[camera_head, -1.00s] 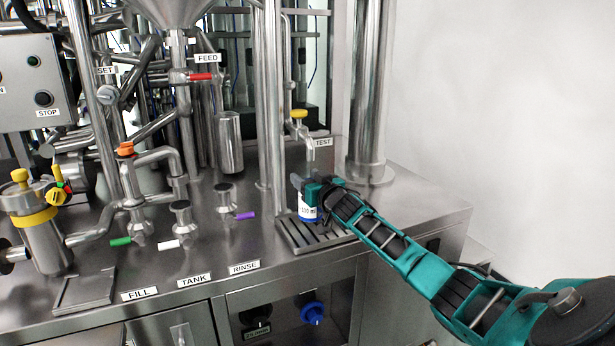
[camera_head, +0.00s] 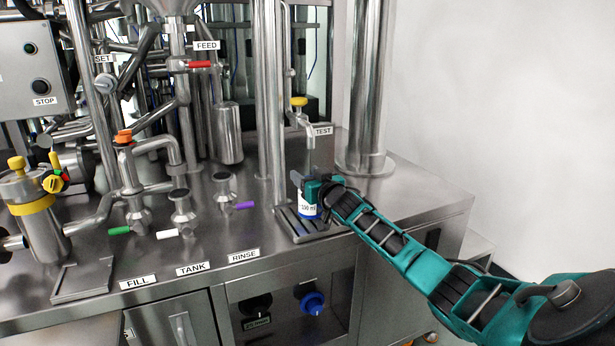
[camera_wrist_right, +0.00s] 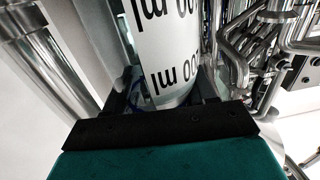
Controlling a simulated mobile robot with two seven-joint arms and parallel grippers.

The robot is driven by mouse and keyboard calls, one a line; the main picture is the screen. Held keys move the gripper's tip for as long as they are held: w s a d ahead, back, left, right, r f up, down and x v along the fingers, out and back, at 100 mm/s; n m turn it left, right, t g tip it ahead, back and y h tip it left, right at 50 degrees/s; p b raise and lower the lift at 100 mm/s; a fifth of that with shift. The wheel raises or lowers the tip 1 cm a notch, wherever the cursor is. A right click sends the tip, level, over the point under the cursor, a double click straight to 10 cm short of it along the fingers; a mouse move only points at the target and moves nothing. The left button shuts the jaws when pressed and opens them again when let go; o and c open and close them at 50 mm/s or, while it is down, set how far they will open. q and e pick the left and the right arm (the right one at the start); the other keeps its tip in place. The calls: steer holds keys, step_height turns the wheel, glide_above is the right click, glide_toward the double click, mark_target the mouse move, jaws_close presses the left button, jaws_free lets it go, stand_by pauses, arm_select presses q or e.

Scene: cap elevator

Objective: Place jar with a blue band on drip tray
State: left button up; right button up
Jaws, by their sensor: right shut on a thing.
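The jar (camera_head: 308,207) is a small white-labelled container with a blue band at its lower part. It stands upright over the slatted drip tray (camera_head: 284,224) under the TEST tap (camera_head: 303,120). I cannot tell whether its base touches the slats. My right gripper (camera_head: 305,186) is shut on the jar near its top, reaching in from the right. In the right wrist view the jar's white label (camera_wrist_right: 165,45) with "ml" print fills the space between the fingers (camera_wrist_right: 165,100). The blue band is not clear there. My left gripper is not in view.
A thick steel column (camera_head: 364,100) stands behind and right of the tray, and a thinner pipe (camera_head: 278,110) rises just left of the tap. Small valves with white (camera_head: 167,234) and purple (camera_head: 245,205) handles stand left of the tray. The counter right of the column is clear.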

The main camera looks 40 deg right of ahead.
mark_target(300, 101)
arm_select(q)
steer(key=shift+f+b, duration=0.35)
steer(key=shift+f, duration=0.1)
arm_select(e)
steer(key=shift+f, duration=0.65)
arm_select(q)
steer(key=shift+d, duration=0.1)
arm_select(e)
steer(key=o, duration=1.4)
steer(key=shift+o, duration=0.2)
step_height(300, 101, up, 20)
steer(key=p, duration=0.4)
steer(key=shift+p, duration=0.4)
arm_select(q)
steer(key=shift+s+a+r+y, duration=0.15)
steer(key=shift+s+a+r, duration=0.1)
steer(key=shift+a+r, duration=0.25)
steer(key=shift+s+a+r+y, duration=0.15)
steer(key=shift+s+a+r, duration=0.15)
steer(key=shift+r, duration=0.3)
arm_select(e)
steer(key=shift+r, duration=0.1)
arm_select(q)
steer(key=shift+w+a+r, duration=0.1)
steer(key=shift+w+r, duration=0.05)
